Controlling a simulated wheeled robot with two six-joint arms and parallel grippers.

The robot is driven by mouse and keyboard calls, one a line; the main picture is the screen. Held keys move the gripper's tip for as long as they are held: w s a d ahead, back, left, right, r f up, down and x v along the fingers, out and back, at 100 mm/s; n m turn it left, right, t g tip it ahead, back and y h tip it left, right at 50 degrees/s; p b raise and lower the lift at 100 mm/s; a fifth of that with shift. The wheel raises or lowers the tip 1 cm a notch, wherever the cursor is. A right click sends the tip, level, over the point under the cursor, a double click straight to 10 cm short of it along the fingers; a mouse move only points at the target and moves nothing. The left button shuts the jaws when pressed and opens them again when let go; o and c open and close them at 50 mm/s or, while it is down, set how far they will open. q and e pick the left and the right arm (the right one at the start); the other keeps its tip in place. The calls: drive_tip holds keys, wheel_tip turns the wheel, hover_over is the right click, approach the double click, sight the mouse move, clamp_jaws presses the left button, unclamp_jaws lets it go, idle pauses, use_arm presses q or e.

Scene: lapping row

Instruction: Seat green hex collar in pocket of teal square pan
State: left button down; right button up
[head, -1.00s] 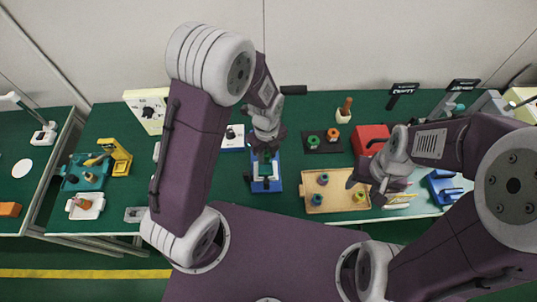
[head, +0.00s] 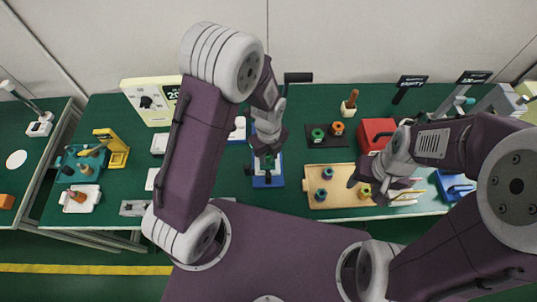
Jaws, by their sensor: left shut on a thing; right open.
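My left gripper (head: 267,150) is shut over the blue stand (head: 278,181) in the middle of the table. A small dark green piece (head: 268,163) shows at its fingertips; I cannot tell if it is the hex collar, or if it touches the stand. A green collar (head: 318,134) sits on a black mat. A teal pan (head: 70,160) stands at the far left with small items in it; its pocket is too small to make out. My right gripper (head: 360,181) is open above the right end of the wooden tray, close to a yellow collar (head: 365,191).
The wooden tray (head: 337,173) holds several collars. An orange collar (head: 337,128) is on the black mat (head: 330,142). A red box (head: 375,132) stands behind my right gripper. A yellow press (head: 115,149) and a white tray (head: 80,205) are at the left.

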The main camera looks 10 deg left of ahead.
use_arm(q)
drive_tip(key=shift+p, duration=0.45)
idle(1.1)
drive_tip(key=shift+f+b, duration=0.65)
drive_tip(key=shift+f, duration=0.2)
drive_tip(key=c, duration=1)
unclamp_jaws()
drive_tip(key=shift+o, duration=0.2)
drive_tip(key=shift+r, duration=0.1)
wheel_tip(320, 180, up, 9)
drive_tip(key=shift+p, duration=0.5)
